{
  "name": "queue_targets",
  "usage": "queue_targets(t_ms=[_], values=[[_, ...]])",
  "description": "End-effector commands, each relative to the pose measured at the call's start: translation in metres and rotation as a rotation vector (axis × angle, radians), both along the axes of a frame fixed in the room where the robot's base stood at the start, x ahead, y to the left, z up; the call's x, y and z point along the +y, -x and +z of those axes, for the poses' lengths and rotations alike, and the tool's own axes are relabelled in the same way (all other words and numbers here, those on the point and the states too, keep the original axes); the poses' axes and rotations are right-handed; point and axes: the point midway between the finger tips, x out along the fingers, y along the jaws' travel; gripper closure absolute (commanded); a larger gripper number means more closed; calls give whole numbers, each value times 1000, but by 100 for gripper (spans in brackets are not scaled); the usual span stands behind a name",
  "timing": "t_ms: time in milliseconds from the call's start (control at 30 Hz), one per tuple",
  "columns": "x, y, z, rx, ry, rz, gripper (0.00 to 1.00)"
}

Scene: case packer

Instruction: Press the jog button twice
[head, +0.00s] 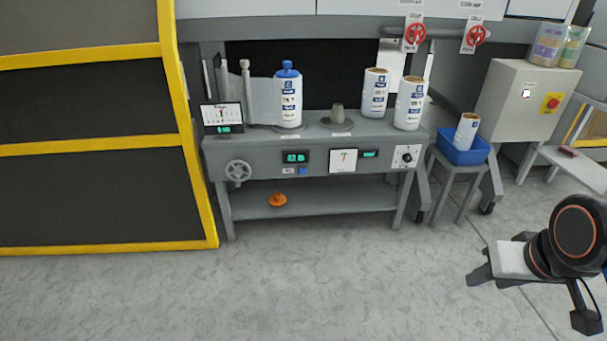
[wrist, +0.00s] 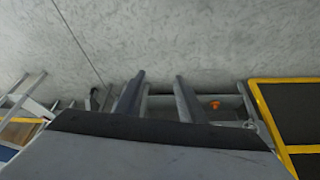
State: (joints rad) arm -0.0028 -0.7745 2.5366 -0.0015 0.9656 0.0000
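A small blue button (head: 302,170) sits on the front panel of the grey bench (head: 330,187), below a green-lit display (head: 296,157). A small label (head: 288,171) is beside it, but its text is too small to read, so I cannot confirm that this is the jog button. My gripper (head: 484,276) is at the lower right of the head view, well in front of the bench and apart from it. In the wrist view my gripper (wrist: 158,92) shows two separated fingers with nothing between them. The button cannot be made out there.
The bench also carries a handwheel (head: 238,171), a knob panel (head: 406,156) and several white rolls or bottles. An orange object (head: 278,199) lies on its lower shelf. A blue bin (head: 462,150) stands to the right. A yellow-framed guard (head: 207,190) is at left. The floor in front is clear.

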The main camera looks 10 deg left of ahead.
Motion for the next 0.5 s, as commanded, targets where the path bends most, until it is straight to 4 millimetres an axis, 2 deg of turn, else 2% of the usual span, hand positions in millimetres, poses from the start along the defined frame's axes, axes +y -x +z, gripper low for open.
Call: queue_targets(t_ms=[33, 133, 167, 500], values=[[0, 0, 0, 0, 0, 0, 73], [0, 0, 0, 0, 0, 0, 97], [0, 0, 0, 0, 0, 0, 100], [0, 0, 0, 0, 0, 0, 100]])
